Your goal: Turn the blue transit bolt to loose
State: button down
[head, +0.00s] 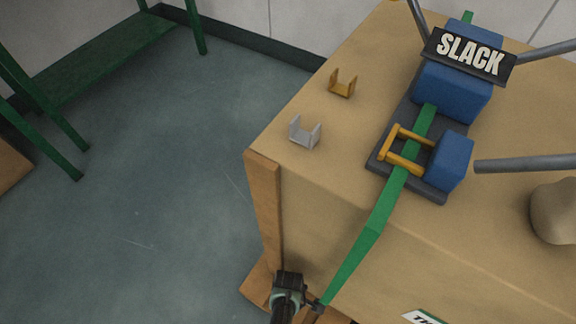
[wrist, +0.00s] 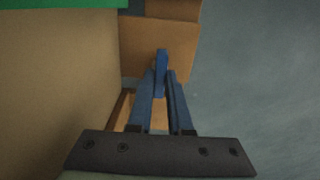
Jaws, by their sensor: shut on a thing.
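The blue transit bolt (wrist: 161,68) shows in the wrist view as a narrow upright blue bar. It stands between the fingertips of my gripper (wrist: 161,82), which is shut on it. A brown wooden block or foot is behind it, low at the crate's side. In the head view my gripper (head: 288,287) is at the bottom, beside the lower corner of the crate (head: 330,205). There its fingertips and the bolt are hidden, and I cannot tell how far the bolt is turned.
A green strap (head: 372,230) runs over the crate's top and down its side, close to my gripper. A "SLACK" sign (head: 468,52), blue blocks (head: 452,160) and a yellow handle (head: 403,157) are on top. Grey (head: 304,132) and yellow (head: 342,84) brackets lie nearby.

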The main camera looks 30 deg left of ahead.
dwell(0.3)
jog(key=c, duration=0.8)
grip_release()
jog(key=shift+c, duration=0.2)
notch_tip(320, 180, up, 13)
jog(key=p, duration=0.9)
